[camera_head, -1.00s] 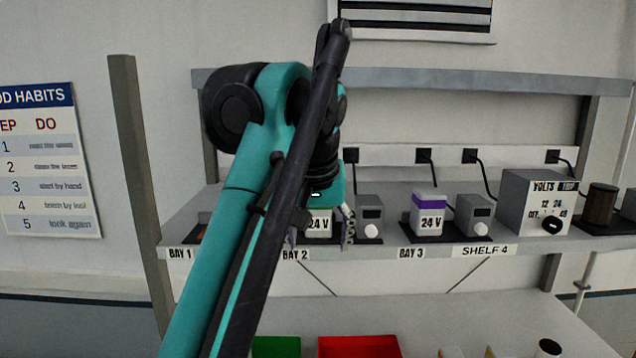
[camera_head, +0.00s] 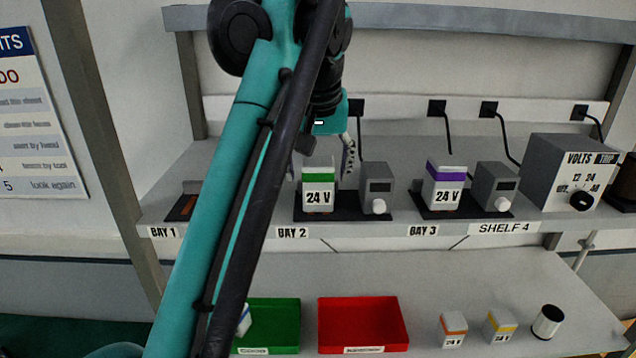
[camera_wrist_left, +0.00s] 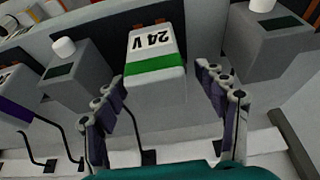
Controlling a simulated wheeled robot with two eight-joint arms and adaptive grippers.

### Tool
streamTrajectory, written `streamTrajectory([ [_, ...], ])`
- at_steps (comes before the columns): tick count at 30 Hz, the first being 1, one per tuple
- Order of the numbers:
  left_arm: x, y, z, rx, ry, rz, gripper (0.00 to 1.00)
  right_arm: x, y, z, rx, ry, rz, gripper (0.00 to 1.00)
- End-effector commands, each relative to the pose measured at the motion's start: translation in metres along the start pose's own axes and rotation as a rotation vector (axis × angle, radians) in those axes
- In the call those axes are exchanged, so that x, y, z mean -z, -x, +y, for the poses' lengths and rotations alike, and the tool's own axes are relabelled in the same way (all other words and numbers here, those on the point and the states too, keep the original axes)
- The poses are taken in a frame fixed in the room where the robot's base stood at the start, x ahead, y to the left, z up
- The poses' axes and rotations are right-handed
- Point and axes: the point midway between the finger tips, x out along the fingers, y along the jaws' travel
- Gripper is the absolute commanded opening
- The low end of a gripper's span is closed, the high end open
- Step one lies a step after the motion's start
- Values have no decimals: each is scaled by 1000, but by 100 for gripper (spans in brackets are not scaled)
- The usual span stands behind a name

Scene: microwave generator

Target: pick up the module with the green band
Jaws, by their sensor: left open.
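The module with the green band (camera_head: 319,189) is a white block labelled 24 V, standing upright in bay 2 on the shelf. It also shows in the left wrist view (camera_wrist_left: 155,66), between and beyond the fingers. My left gripper (camera_head: 348,160) is above and behind it in the head view, partly hidden by my own arm. In the left wrist view the left gripper (camera_wrist_left: 165,105) is open, with one finger on each side of the module's line and a gap to both. My right gripper is not in view.
A grey unit with a white knob (camera_head: 377,187) stands close right of the module. A purple-banded module (camera_head: 445,186) is in bay 3. A voltage tester box (camera_head: 572,180) is farther right.

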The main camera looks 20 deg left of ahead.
Motion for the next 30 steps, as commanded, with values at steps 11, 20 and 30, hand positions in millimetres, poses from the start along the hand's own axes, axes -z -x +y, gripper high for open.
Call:
streamTrajectory([
  [11,1,-42,2,0,0,0,72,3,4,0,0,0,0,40],
  [20,1,-43,2,0,0,0,56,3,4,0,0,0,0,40],
  [30,1,-43,2,0,0,0,9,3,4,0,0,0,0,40],
])
